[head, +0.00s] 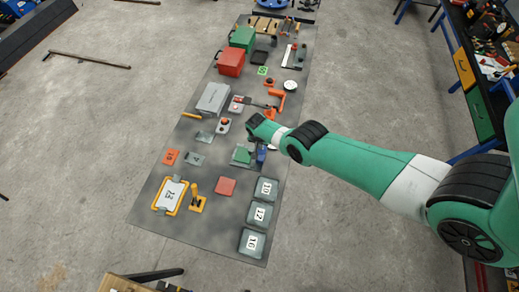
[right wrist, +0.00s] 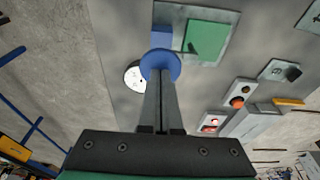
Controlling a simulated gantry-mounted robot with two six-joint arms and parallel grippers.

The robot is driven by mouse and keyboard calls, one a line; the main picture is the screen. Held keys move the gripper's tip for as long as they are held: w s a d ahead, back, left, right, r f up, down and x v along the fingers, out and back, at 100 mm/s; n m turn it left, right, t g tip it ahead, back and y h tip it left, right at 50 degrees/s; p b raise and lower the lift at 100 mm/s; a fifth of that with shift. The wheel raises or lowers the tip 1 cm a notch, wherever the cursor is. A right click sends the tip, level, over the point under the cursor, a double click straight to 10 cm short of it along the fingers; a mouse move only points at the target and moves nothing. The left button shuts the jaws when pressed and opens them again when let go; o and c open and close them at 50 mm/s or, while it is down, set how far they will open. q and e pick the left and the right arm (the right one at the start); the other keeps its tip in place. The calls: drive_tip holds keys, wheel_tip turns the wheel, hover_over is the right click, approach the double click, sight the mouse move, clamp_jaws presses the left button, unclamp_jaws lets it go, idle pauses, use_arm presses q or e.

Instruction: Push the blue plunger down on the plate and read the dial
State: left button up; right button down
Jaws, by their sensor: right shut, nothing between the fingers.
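The blue plunger (right wrist: 160,62) has a round blue cap and shows in the right wrist view just beyond my fingertips. It also shows in the head view (head: 261,154). A blue block (right wrist: 162,37) and a green block (right wrist: 207,39) sit on the grey plate (right wrist: 232,24). The round white dial (right wrist: 133,77) is partly hidden behind the plunger cap and my fingers. My right gripper (right wrist: 160,78) is shut and empty, its fingertips overlapping the cap's near edge. I cannot tell whether they touch it. My left gripper is not in view.
The grey mat (head: 160,215) holds several other items. These include a red box (head: 230,62), a grey box (head: 213,98), numbered grey pads (head: 253,242) and an orange-framed board (head: 170,195). A tool bench (head: 478,75) stands at the right. Open floor lies left of the mat.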

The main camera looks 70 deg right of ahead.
drive_tip(key=shift+f+b, duration=0.65)
drive_tip(key=shift+f, duration=0.1)
idle(0.3)
wheel_tip(320, 180, up, 6)
drive_tip(key=p, duration=0.5)
drive_tip(key=shift+f, duration=0.25)
drive_tip(key=shift+r+p, duration=0.8)
drive_tip(key=shift+r, duration=0.05)
